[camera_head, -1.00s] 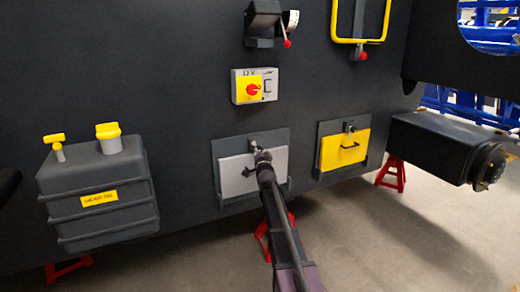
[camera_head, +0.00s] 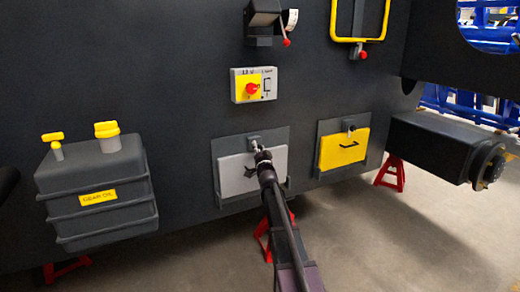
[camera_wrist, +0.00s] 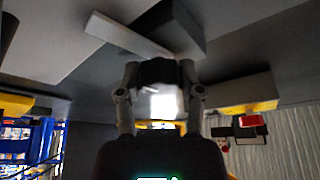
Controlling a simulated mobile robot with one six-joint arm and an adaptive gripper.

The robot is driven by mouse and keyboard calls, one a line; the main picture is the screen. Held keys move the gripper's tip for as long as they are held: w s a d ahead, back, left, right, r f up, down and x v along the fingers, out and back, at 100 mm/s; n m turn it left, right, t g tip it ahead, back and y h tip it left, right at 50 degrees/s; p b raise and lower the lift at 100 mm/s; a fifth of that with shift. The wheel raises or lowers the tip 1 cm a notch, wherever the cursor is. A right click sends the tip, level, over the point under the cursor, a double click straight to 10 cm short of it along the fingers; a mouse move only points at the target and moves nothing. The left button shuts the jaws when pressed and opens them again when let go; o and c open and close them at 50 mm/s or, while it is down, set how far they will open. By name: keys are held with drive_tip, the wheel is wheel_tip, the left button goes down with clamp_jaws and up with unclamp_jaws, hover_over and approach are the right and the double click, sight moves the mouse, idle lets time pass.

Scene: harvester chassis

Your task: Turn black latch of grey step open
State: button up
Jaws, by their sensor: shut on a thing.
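The grey step (camera_head: 236,176) is a light grey panel on a darker grey backing, low on the dark chassis wall. Its black latch (camera_head: 254,141) is at the top of the panel, mostly hidden by my gripper in the head view. My gripper (camera_head: 263,155) is at the latch, reaching in from the lower right. In the wrist view, the fingers of my gripper (camera_wrist: 160,92) are shut on a dark piece with a bright face between them, at the latch. The exact turn of the latch is hard to tell.
A yellow step (camera_head: 343,150) with its own latch is to the right. A red and yellow switch box (camera_head: 253,86) is above. A gear oil tank (camera_head: 98,190) stands out at left. A dark axle beam (camera_head: 440,145) juts out at right. Red stands are below.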

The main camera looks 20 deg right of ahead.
drive_tip(key=n+y, duration=0.1)
drive_tip(key=n, duration=0.2)
drive_tip(key=n+t+y+b, duration=0.1)
drive_tip(key=n, duration=0.2)
drive_tip(key=shift+y, duration=0.4)
drive_tip(key=n+y, duration=0.1)
drive_tip(key=n, duration=0.1)
drive_tip(key=n+y, duration=0.1)
drive_tip(key=n, duration=0.2)
drive_tip(key=shift+a+n+y, duration=0.1)
drive_tip(key=shift+n+y, duration=0.2)
drive_tip(key=shift+y, duration=0.1)
drive_tip(key=n+y, duration=0.1)
drive_tip(key=n, duration=0.2)
drive_tip(key=n+y, duration=0.2)
drive_tip(key=n, duration=0.1)
drive_tip(key=shift+g+p, duration=0.3)
drive_tip(key=shift+p, duration=0.05)
drive_tip(key=shift+a+n+g+y+p, duration=0.1)
drive_tip(key=shift+n+g+y+p, duration=0.4)
drive_tip(key=shift+n, duration=0.9)
drive_tip(key=shift+a+n+g+y+p, duration=0.15)
drive_tip(key=shift+n+y, duration=0.55)
drive_tip(key=shift+n, duration=0.7)
drive_tip(key=shift+d+f, duration=0.1)
drive_tip(key=shift+d, duration=0.05)
drive_tip(key=o, duration=1.2)
drive_tip(key=shift+c, duration=0.2)
drive_tip(key=shift+s, duration=0.15)
